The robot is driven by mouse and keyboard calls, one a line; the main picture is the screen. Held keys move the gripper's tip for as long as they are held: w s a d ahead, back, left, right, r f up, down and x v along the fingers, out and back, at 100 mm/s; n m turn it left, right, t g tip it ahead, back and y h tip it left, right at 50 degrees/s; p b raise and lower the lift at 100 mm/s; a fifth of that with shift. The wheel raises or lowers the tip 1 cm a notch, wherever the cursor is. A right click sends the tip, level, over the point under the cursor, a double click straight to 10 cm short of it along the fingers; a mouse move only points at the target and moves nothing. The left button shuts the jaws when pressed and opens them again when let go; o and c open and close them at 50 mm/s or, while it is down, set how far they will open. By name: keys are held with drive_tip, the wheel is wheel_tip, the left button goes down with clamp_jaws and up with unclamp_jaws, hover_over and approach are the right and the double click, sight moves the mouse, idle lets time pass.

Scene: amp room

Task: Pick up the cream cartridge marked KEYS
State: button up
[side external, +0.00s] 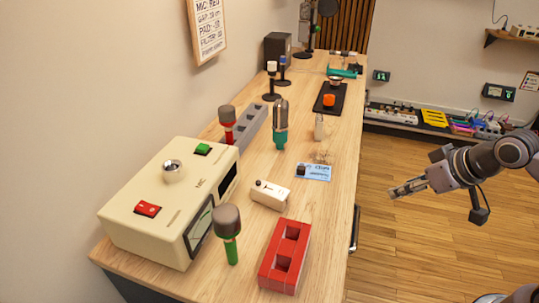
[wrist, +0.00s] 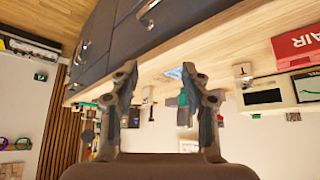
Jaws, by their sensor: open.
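A small cream block (side external: 270,194) with a dark knob on top lies on the bench in front of the large cream machine. Any KEYS marking on it is too small to read. A smaller cream piece (side external: 321,128) stands farther back near the bench's right edge; its marking is also unreadable. In the wrist view a cream block (wrist: 243,76) shows right of the fingers. My gripper (side external: 394,193) is open and empty, off the bench to the right, beyond its front edge. Its two fingers (wrist: 160,76) are apart in the wrist view.
The cream machine (side external: 165,195), green-handled microphone (side external: 228,232) and red two-slot block (side external: 285,255) crowd the near end. A blue card (side external: 314,172), teal-based microphone (side external: 280,122) and black tray (side external: 330,98) stand farther back. A drawer handle (side external: 355,228) juts from the bench front.

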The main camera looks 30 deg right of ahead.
drive_tip(key=shift+r, duration=0.1)
drive_tip(key=w+r+m+g, duration=0.1)
drive_tip(key=w+r+m, duration=0.1)
drive_tip(key=w+r, duration=0.55)
drive_tip(key=m+g+h, duration=0.2)
drive_tip(key=m, duration=0.2)
approach(320, 118)
drive_tip(key=shift+x, duration=5.5)
drive_tip(key=shift+s, duration=0.1)
clamp_jaws()
